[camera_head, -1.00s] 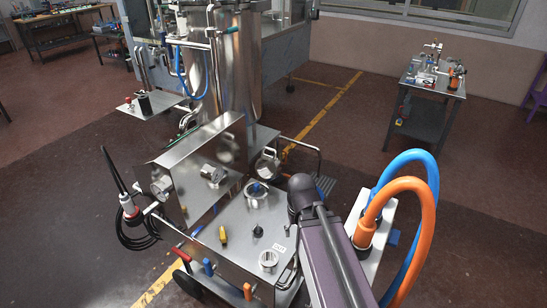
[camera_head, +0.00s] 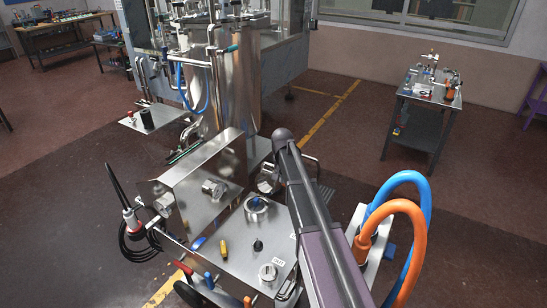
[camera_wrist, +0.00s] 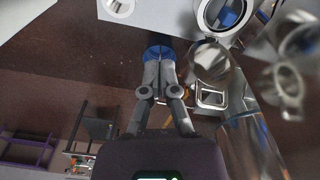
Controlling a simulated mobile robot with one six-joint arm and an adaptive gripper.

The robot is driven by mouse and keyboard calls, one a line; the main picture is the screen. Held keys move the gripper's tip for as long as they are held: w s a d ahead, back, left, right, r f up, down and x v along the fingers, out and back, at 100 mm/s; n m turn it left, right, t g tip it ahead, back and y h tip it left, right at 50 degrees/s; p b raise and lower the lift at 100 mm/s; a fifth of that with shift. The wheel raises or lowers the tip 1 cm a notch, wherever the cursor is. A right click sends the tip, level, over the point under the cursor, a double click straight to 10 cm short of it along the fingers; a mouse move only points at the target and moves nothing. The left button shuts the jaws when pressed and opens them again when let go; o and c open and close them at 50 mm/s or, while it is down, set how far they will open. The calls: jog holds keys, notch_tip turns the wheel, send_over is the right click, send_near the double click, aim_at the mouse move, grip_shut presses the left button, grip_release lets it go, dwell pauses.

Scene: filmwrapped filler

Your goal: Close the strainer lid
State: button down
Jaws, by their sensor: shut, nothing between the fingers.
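The strainer (camera_head: 257,205) is a round steel-rimmed opening with blue inside, set in the steel machine top. Its lid (camera_head: 267,179) looks like a round steel disc standing open behind the opening, partly beside my arm. In the wrist view, the strainer ring (camera_wrist: 233,29) is at upper right, and the shiny lid (camera_wrist: 210,62) hangs open below it. My gripper (camera_wrist: 158,56) is shut and empty, left of the lid with a visible gap. A blue round patch shows at its fingertips; I cannot tell what it belongs to. In the head view my gripper is hidden behind my arm.
A steel box with knobs (camera_head: 205,165) stands left of the strainer. A yellow-handled part (camera_head: 223,249) and a black knob (camera_head: 258,245) sit on the machine top. Blue and orange hoses (camera_head: 405,215) arch at right. A tall steel tank (camera_head: 228,85) stands behind.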

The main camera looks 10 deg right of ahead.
jog(key=w+d+r+m+p, duration=0.1)
jog(key=w+r+m+p, duration=0.2)
jog(key=w, duration=1.7)
jog(key=shift+r+m, duration=0.3)
jog(key=shift+r, duration=0.2)
jog(key=shift+w+f, duration=0.1)
jog(key=shift+f, duration=0.1)
jog(key=f+b, duration=0.6)
jog(key=s+f+b, duration=0.1)
jog(key=f+b, duration=0.2)
jog(key=shift+s+a, duration=0.1)
jog(key=shift+a, duration=0.3)
jog(key=shift+s+a+r, duration=0.15)
jog(key=shift+s+a, duration=0.3)
jog(key=shift+a, duration=0.05)
jog(key=shift+s+a+t, duration=0.1)
jog(key=shift+s+t, duration=0.05)
jog(key=shift+t, duration=0.15)
